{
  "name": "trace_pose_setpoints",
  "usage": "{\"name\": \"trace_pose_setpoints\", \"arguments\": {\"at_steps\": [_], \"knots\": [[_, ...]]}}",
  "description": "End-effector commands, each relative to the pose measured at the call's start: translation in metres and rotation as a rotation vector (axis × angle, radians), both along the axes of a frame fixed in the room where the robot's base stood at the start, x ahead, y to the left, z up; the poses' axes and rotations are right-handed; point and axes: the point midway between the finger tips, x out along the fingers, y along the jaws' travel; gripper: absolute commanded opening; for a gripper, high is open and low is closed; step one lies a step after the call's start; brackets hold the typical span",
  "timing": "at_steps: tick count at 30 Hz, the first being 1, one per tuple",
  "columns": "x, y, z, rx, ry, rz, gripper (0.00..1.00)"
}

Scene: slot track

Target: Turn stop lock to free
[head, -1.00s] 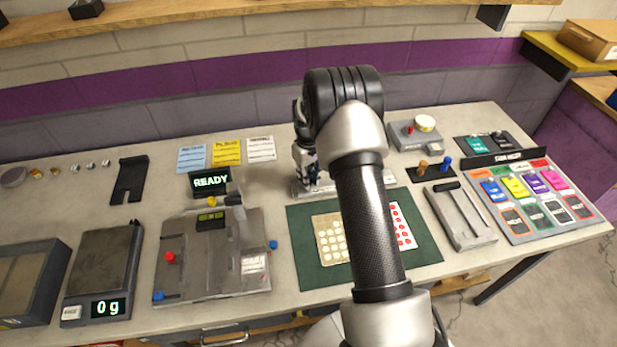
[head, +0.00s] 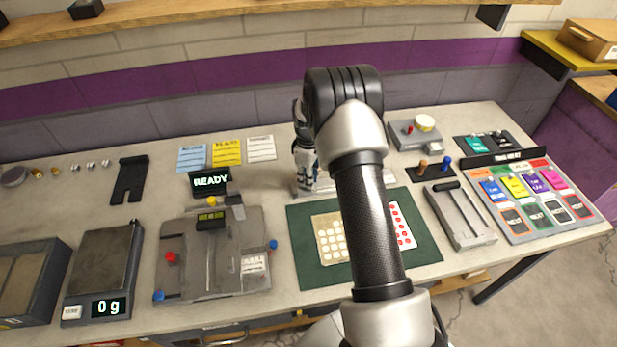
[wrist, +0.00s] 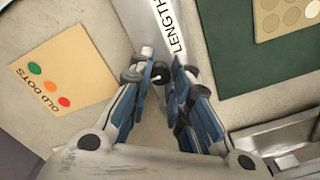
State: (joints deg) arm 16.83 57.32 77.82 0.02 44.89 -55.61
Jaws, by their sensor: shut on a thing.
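In the wrist view, my gripper (wrist: 160,77) has its fingers close together, shut on a small dark part over a pale metal rail (wrist: 148,25). The rail carries a white strip marked LENGTH (wrist: 170,28). The gripped part is mostly hidden by the fingers, so I cannot tell whether it is the stop lock or which way it is turned. In the head view, my gripper (head: 305,165) points down at the rail (head: 300,188) behind the green mat; my arm covers much of the rail.
A green mat (head: 310,270) with dotted cards lies in front of the rail. A grey machine (head: 190,270) with a READY screen (head: 209,181) stands to the left. A card marked OLD DOTS (wrist: 60,75) lies beside the rail. A grey slotted tray (head: 460,215) is to the right.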

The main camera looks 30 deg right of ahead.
Motion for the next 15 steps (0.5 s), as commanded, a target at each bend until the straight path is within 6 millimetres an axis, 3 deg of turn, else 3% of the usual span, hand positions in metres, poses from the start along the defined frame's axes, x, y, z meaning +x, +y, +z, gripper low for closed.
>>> {"name": "trace_pose_setpoints", "arguments": {"at_steps": [8, 9, 15], "knots": [[0.0027, 0.0, 0.0021, -0.002, -0.007, 0.003, 0.0], [0.0027, 0.0, 0.0021, -0.002, -0.007, 0.003, 0.18], [0.0019, 0.0001, 0.0016, -0.001, -0.005, 0.002, 0.27]]}}
